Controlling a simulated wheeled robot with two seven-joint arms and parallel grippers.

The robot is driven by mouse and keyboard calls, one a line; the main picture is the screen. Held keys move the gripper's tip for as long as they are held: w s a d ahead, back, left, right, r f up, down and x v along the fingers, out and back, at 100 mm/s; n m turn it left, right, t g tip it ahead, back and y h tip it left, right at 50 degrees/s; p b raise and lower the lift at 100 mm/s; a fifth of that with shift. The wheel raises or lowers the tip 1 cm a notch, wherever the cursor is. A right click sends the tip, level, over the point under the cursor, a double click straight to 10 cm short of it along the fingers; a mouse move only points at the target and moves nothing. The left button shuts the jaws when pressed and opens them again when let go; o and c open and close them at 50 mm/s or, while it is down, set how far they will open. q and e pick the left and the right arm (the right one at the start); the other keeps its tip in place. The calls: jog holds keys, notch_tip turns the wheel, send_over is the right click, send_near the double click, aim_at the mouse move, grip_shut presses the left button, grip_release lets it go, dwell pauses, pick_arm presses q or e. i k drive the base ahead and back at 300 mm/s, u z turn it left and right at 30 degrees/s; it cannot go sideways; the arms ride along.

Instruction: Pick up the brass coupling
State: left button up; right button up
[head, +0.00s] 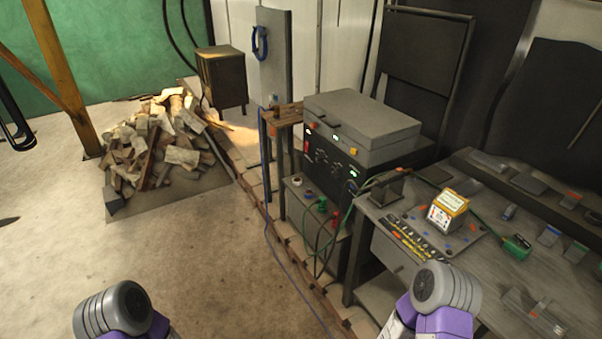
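I cannot make out a brass coupling with certainty in the head view. A small upright object (274,101) stands on the narrow wooden-topped stand (288,112) near the middle; it is too small to tell whether it is the coupling. Two purple and grey links of my arms show at the bottom edge, one left of centre and one right of centre. Neither gripper can be seen.
A grey-lidded machine (362,124) with cables stands right of the stand. A workbench (400,268) at right holds a yellow-topped box (447,211) and several small parts. A woodpile (160,143) lies at left. The floor (150,255) in front is clear.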

aim_at(276, 108)
jog(key=u, duration=0.8)
jog(key=i, duration=3.2)
jog(key=z, duration=1.25)
